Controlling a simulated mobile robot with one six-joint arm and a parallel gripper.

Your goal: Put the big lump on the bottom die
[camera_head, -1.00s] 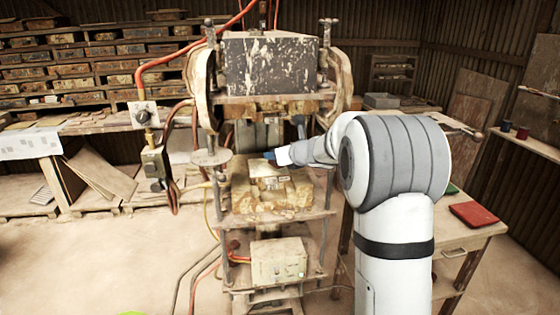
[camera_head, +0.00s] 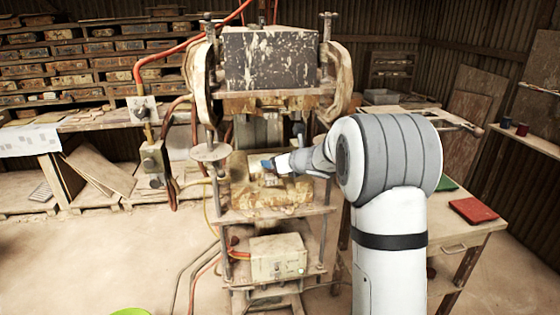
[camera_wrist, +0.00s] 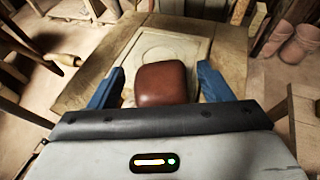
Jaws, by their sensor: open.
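The big lump is a smooth red-brown block (camera_wrist: 161,82) in the wrist view. It sits between my two blue fingers, with a narrow gap on each side. The bottom die (camera_wrist: 196,47) is a pale square plate with a round outline, just beyond and partly under the lump. Whether the lump touches the die is hard to tell. My gripper (camera_wrist: 160,70) is open around the lump. In the head view my gripper (camera_head: 268,164) is low over the press's lower block (camera_head: 265,197); I cannot make out the lump there.
The upper press block (camera_head: 270,60) hangs above my gripper, with posts on both sides. A control box (camera_head: 278,258) stands on the shelf below. A side table (camera_head: 470,232) with a red pad (camera_head: 473,210) is at right. Brown pots (camera_wrist: 299,45) show in the wrist view.

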